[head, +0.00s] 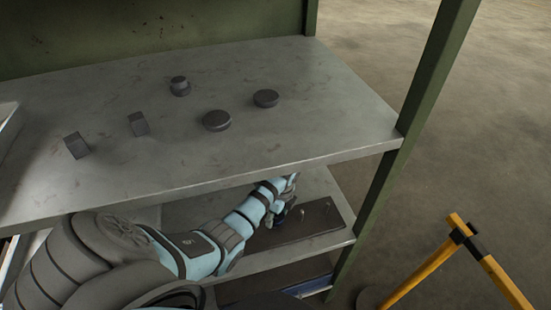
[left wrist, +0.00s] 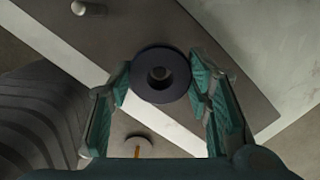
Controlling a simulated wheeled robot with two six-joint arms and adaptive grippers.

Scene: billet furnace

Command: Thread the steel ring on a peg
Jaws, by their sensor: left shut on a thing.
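The steel ring (left wrist: 160,96) is a thick dark disc with a round hole, in the left wrist view. My left gripper (head: 279,212) is shut on it, one teal finger on each side. A dark peg board (head: 312,228) lies on the lower shelf below the gripper; it also shows in the left wrist view (left wrist: 240,98). One pale peg (left wrist: 78,8) stands at the top left there, and another peg (left wrist: 231,75) shows beside the right finger. I cannot tell whether a peg is inside the ring's hole. My right gripper is not in view.
The upper shelf (head: 300,140) overhangs my left arm and carries several dark metal pieces, including a flat disc (head: 216,121) and a block (head: 76,145). A green rack post (head: 405,140) stands right of the board. A yellow barrier (head: 425,270) stands on the floor.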

